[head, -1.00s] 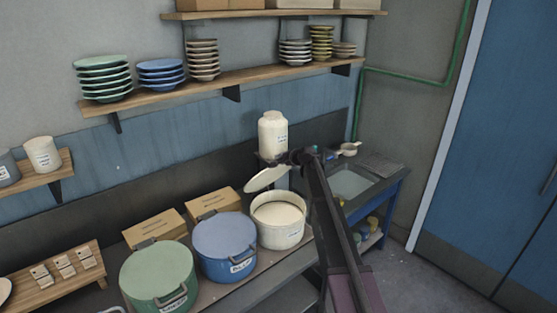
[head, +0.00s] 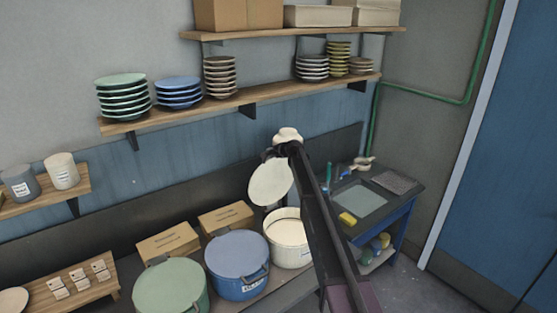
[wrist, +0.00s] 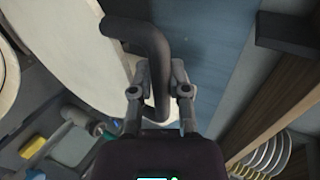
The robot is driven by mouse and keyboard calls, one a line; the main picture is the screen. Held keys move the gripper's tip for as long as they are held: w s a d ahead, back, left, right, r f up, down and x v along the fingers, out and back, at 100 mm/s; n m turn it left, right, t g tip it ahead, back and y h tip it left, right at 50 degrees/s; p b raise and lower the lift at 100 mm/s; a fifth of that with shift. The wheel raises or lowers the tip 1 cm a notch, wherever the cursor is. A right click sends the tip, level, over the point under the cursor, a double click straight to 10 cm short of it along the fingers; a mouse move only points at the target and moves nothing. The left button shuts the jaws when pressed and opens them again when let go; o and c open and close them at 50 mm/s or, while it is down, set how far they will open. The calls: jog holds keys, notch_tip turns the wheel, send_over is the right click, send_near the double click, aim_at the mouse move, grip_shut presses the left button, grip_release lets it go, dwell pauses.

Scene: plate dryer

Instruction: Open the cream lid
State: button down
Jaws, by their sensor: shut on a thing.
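The cream lid (head: 271,182) is a pale disc, tilted steeply and held above and to the left of the cream pot (head: 288,241). The pot's mouth is uncovered, and part of its right side is hidden by my arm. My gripper (head: 278,152) is at the lid's upper side in the head view. In the wrist view, my gripper (wrist: 160,90) is shut on the lid's dark bent handle (wrist: 150,45), with the pale lid (wrist: 95,75) to the left of the fingers.
A blue-lidded pot (head: 237,252) and a green-lidded pot (head: 169,288) stand left of the cream pot. A plate shelf (head: 270,99) runs above. A sink (head: 360,198) lies to the right.

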jog(key=shift+w+a, duration=0.65)
jog(key=shift+w, duration=0.35)
jog(key=shift+w+a, duration=0.6)
jog(key=shift+w, duration=0.35)
jog(key=c, duration=0.6)
grip_release()
jog(key=shift+s, duration=0.1)
jog(key=shift+s, duration=0.1)
